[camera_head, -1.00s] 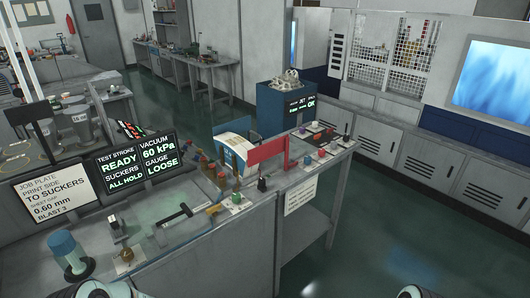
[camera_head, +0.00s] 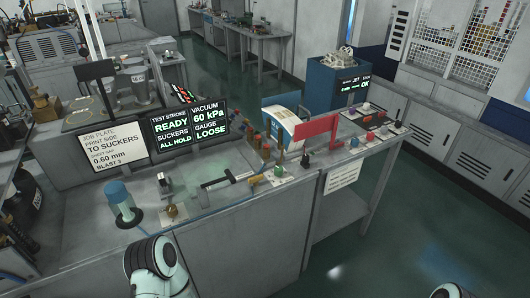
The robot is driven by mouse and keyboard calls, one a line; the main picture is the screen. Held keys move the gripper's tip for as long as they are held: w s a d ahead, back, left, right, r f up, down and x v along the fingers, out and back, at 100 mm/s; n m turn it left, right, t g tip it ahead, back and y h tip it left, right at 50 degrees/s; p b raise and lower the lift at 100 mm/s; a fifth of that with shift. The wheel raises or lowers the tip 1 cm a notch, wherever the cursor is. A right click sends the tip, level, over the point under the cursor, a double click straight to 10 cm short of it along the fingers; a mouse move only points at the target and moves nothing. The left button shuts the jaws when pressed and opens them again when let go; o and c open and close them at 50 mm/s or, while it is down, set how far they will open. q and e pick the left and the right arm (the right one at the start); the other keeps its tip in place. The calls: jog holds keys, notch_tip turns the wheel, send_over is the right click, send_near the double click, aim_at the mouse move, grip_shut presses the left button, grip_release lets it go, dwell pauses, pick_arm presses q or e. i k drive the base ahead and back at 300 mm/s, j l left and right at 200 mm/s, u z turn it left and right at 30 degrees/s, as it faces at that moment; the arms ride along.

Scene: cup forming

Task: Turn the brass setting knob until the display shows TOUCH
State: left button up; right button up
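The brass setting knob (camera_head: 171,211) appears to be the small brass-coloured knob on a pale plate near the bench's front edge. The black display (camera_head: 190,130) stands behind it and reads TEST STROKE READY, VACUUM 60 kPa, SUCKERS ALL HOLD and, at lower right, GAUGE LOOSE. My arm links show at the bottom edge, one below the knob and one at the lower right. Neither link touches the knob. The fingers of both my grippers are out of the picture.
A blue-topped cylinder (camera_head: 121,199) stands left of the knob. The job plate sign (camera_head: 112,146) is at the left. Floor at the right is clear.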

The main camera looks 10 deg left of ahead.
aim_at(171, 211)
jog(key=i+j+u, duration=0.1)
jog(key=u, duration=1.25)
